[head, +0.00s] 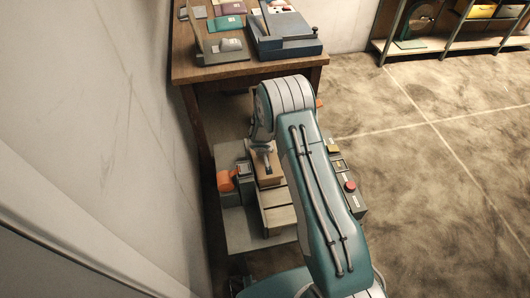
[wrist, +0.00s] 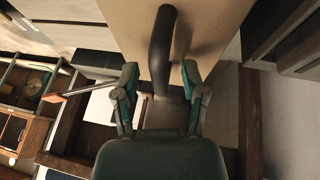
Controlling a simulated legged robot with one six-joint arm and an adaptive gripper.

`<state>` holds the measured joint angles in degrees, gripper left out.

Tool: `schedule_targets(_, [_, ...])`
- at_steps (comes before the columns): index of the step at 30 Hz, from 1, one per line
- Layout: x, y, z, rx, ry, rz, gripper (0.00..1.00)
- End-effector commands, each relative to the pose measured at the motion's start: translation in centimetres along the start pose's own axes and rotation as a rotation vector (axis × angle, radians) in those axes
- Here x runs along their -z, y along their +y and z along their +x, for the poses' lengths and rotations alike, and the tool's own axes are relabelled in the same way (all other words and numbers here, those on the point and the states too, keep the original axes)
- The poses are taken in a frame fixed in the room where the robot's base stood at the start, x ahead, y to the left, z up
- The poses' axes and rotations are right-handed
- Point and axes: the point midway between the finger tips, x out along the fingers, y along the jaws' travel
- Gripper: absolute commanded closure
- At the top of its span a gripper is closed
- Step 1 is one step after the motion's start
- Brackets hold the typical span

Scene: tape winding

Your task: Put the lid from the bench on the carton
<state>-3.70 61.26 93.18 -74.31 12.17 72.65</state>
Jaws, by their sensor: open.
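A tan board with a dark upright handle, which looks like the lid (wrist: 218,28), fills the upper middle of the wrist view. My gripper (wrist: 160,76) is open, with one finger on each side of the handle (wrist: 162,40) and visible gaps to it. In the head view the lid with its grey handle (head: 264,158) appears to lie on top of the tan carton (head: 271,182) on the low machine. I cannot tell whether it is fully seated. My gripper is hidden behind my arm in the head view.
The wooden bench (head: 186,72) behind holds a blue-grey case (head: 285,46) and several small items. The machine (head: 240,232) has an orange part (head: 226,181) at its left and a red button (head: 350,186) at its right. A wall stands close on the left; the right floor is clear.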

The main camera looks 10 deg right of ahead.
Motion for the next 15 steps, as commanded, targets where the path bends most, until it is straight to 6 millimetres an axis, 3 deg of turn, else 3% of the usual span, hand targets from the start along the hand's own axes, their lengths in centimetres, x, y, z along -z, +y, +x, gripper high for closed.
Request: schedule_targets(15, [0.1, -0.1, -8.9, 0.0, 0.002, 0.0, 0.45])
